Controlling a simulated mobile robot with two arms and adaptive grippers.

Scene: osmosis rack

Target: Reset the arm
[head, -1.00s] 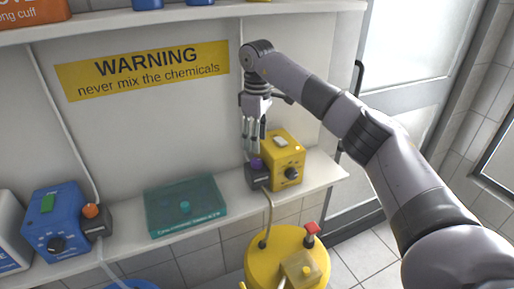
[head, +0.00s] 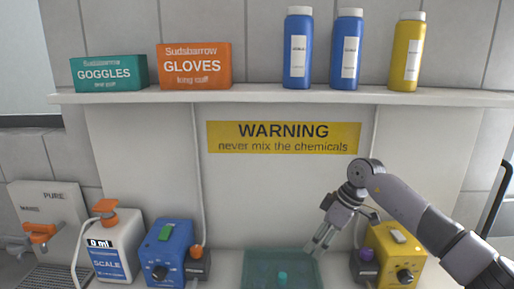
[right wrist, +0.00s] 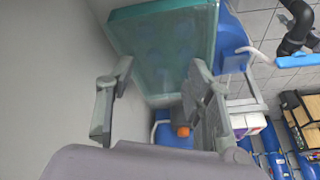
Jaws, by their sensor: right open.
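My right arm comes in from the right in the head view. Its gripper (head: 318,243) points down and to the left, in front of the back panel and just above the teal translucent box (head: 262,268) on the lower shelf. In the right wrist view the two fingers (right wrist: 160,108) stand wide apart with nothing between them. The teal box also shows there (right wrist: 165,40), beyond the fingers. My left gripper is not in view.
Right of the teal box stands a yellow device (head: 385,262) with a purple knob beside it. The upper shelf (head: 280,97) holds bottles and boxes.

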